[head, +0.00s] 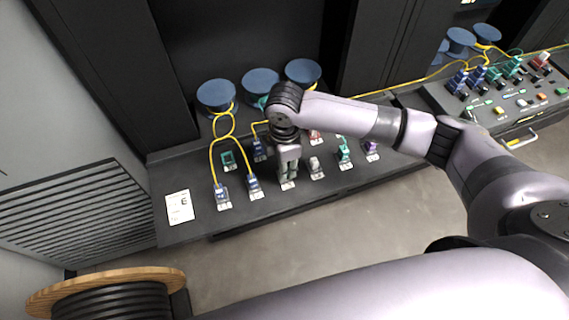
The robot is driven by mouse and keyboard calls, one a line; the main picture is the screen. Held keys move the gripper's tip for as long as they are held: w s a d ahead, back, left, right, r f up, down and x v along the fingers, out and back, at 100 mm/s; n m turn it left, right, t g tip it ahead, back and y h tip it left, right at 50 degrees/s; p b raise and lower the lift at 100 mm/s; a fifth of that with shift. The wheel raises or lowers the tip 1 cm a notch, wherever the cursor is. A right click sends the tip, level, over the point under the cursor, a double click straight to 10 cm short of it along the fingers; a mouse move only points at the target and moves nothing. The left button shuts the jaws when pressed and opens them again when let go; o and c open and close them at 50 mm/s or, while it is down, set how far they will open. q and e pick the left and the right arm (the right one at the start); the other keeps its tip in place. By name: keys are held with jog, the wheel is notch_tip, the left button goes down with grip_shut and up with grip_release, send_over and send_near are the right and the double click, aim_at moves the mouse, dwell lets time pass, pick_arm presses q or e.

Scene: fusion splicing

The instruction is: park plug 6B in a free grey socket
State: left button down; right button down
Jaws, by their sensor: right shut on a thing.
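My right gripper (288,176) points down over the front part of the dark panel (330,186), in line with the front row of sockets. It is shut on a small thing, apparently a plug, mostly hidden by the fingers. I cannot read any plug label, so I cannot tell which one is 6B. Two blue plugs (221,194) and (253,184) with looped yellow cords stand to the left of the gripper. A grey socket (316,167) stands just to its right. My left gripper is not in view.
A teal socket (229,160), a blue plug (258,150), a green plug (345,152) and a purple piece (371,148) stand nearby. Blue spools (216,94) line the back. A white card (180,207) lies left. A second panel (440,98) is at right.

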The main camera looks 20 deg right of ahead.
dwell(0.3)
jog(key=shift+p, duration=0.5)
jog(key=shift+f, duration=0.55)
dwell(0.3)
jog(key=c, duration=1.3)
grip_release()
